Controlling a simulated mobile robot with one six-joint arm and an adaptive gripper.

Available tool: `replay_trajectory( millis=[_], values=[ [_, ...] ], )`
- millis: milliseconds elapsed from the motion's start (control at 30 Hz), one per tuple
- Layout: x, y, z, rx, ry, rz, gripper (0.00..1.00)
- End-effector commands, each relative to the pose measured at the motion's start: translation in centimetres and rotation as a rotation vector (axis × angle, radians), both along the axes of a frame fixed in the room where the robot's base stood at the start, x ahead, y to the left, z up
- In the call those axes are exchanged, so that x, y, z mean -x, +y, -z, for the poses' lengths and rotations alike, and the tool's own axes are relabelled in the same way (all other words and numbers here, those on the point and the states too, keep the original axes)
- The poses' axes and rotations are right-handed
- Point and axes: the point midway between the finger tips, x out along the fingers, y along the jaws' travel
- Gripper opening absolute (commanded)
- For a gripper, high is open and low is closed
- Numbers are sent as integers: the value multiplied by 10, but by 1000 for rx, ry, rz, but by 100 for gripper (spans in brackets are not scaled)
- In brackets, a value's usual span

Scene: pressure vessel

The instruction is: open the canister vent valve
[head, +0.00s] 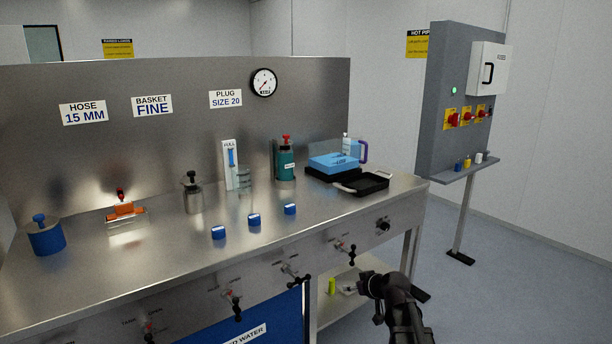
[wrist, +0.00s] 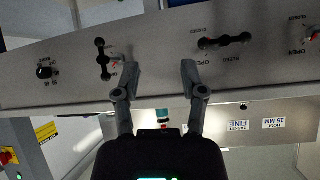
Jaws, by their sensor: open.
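The bench's front panel carries a row of valves, and I cannot tell for certain which one is the canister vent valve. One black-handled valve (head: 345,249) near the panel's right end also shows in the wrist view (wrist: 103,60), its bar standing upright there. The neighbouring valve (head: 295,274) shows with its bar lying sideways in the wrist view (wrist: 224,41). My gripper (wrist: 159,75) is open and empty, its fingers between these two handles in that view, apparently touching neither. A teal canister with a red top (head: 286,163) stands on the bench.
A round black knob (head: 383,225) is at the panel's right end. The floor right of the bench is clear up to a control-panel stand (head: 452,100).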

Motion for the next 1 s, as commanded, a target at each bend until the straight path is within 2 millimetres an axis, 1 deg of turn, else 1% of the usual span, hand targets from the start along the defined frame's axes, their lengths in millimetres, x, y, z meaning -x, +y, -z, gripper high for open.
replay_trajectory(
  millis=[33, 67, 167, 267, 300, 400, 500, 700, 1000],
  values=[
    [12, 4, 13, 5, 40, -4, 54],
    [18, 5, 19, 9, 66, -5, 54],
    [45, 10, 43, 27, 179, -1, 54],
    [81, 11, 75, 64, 328, 26, 54],
    [97, 10, 87, 82, 393, 44, 54],
    [129, 6, 108, 127, 529, 101, 54],
    [153, 0, 122, 166, 624, 155, 54],
    [188, -9, 139, 228, 756, 254, 54],
    [229, -24, 155, 307, 887, 388, 54]
  ],
)
